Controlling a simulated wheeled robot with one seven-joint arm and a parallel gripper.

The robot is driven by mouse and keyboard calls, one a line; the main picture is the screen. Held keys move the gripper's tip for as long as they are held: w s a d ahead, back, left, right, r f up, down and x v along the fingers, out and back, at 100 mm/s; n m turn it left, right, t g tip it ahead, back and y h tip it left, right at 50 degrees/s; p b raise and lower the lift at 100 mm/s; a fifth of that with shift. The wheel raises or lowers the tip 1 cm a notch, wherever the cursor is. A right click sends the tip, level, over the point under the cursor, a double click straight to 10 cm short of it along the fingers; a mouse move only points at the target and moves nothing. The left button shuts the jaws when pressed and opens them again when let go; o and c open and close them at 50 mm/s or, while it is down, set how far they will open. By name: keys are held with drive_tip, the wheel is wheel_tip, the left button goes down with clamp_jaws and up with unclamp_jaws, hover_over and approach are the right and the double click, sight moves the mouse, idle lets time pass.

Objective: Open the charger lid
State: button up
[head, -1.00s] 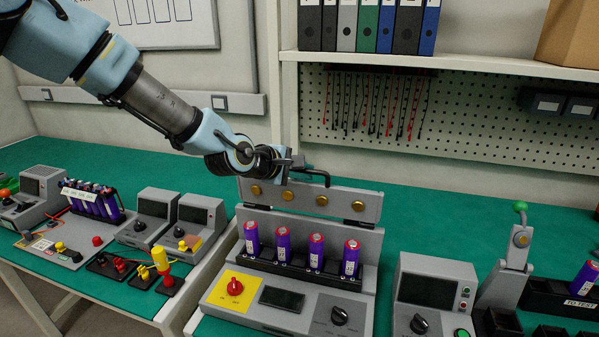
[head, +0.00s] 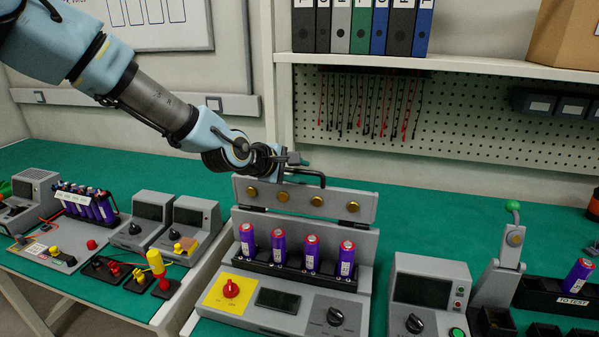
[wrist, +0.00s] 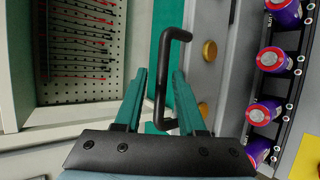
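The grey charger (head: 258,277) stands on the bench in the head view, with several purple cells in its row. Its lid (head: 335,206) is raised at the back, with brass contacts facing forward. The black handle (head: 318,176) sits at the lid's top edge. My gripper (head: 300,161) is at this handle. In the wrist view, the green fingers of my gripper (wrist: 160,85) stand apart on either side of the handle (wrist: 161,82), with gaps visible. The lid's contacts also show there, right of the fingers.
A grey tester (head: 425,285) and a lever fixture (head: 503,265) stand right of the charger. Other instruments (head: 185,222) stand to its left. A shelf (head: 450,60) and pegboard (head: 450,120) are behind. Green bench behind the charger is clear.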

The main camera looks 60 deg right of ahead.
drive_tip(key=shift+a+f, duration=0.1)
drive_tip(key=shift+f, duration=0.05)
drive_tip(key=b+v, duration=0.2)
drive_tip(key=v, duration=0.8)
drive_tip(key=shift+a+r+b, duration=0.25)
drive_tip(key=shift+r+b, duration=0.1)
drive_tip(key=shift+b, duration=0.05)
drive_tip(key=shift+w, duration=0.1)
drive_tip(key=w+a+f+m+t+y, duration=0.1)
drive_tip(key=w+a+f+t+y, duration=0.3)
drive_tip(key=w+a, duration=0.75)
drive_tip(key=w+a+f+m+t+y, duration=0.1)
drive_tip(key=w+a+f+y, duration=0.2)
drive_tip(key=w+a+f, duration=0.85)
drive_tip(key=s+a+r+y, duration=0.1)
drive_tip(key=a+r, duration=0.1)
drive_tip(key=a, duration=0.9)
drive_tip(key=s+a+r+y, duration=0.2)
drive_tip(key=a, duration=0.9)
drive_tip(key=s+a+r+g+y, duration=0.1)
drive_tip(key=a+r, duration=0.1)
drive_tip(key=a, duration=0.9)
drive_tip(key=shift+s+r, duration=0.2)
drive_tip(key=shift+r, duration=0.2)
